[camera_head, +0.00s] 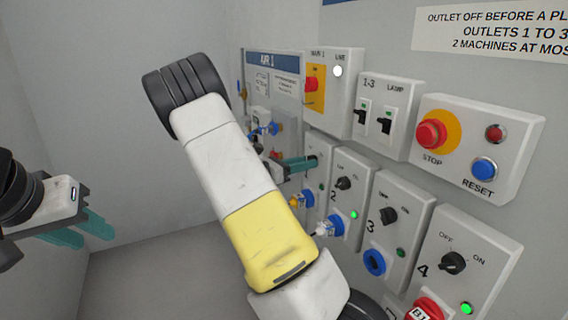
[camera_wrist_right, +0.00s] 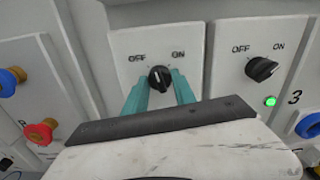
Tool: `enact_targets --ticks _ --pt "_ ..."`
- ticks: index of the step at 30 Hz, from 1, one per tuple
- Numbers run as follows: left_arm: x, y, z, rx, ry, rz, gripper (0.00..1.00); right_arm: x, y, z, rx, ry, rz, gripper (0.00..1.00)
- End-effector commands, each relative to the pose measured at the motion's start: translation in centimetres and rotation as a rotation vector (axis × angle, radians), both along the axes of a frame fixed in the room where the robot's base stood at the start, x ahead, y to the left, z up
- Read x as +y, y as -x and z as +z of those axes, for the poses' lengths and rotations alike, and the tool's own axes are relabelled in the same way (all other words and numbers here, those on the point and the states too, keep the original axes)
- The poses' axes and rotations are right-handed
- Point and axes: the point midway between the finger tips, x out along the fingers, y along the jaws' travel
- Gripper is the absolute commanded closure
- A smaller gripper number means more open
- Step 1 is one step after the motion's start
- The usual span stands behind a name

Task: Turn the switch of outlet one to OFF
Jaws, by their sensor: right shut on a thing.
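The outlet one switch is a black knob (camera_wrist_right: 160,78) between the printed words OFF and ON on a pale box (camera_wrist_right: 125,45). My right gripper (camera_wrist_right: 160,92) has its two teal fingers on either side of this knob, shut on it. The knob stands roughly upright in the right wrist view; its exact setting is hard to tell. In the head view the right gripper (camera_head: 300,165) reaches the outlet one box (camera_head: 320,150), and my arm and fingers hide its knob. My left gripper (camera_head: 92,232) is open and empty at the far left, away from the panel.
To the right are the outlet 2 knob (camera_head: 343,183) with a lit green lamp (camera_head: 354,214), the outlet 3 knob (camera_head: 388,215) and the outlet 4 knob (camera_head: 452,263).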

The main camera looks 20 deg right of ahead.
Motion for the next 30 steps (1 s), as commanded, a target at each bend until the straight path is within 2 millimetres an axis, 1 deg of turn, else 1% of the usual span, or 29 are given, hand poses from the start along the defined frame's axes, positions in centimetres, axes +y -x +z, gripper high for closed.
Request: enact_targets --ticks 6,15,21,30 --pt "0.0 0.0 0.0 0.0 0.0 0.0 0.64 0.05 -0.02 -0.02 0.198 0.014 0.002 1.0" --pt "0.0 0.0 0.0 0.0 0.0 0.0 0.64 0.05 0.0 -0.01 0.418 0.032 0.002 1.0" --pt "0.0 0.0 0.0 0.0 0.0 0.0 0.64 0.07 0.0 0.0 0.506 0.039 0.002 1.0" --pt "0.0 0.0 0.0 0.0 0.0 0.0 0.64 0.08 -0.02 0.01 0.557 0.043 0.002 1.0"
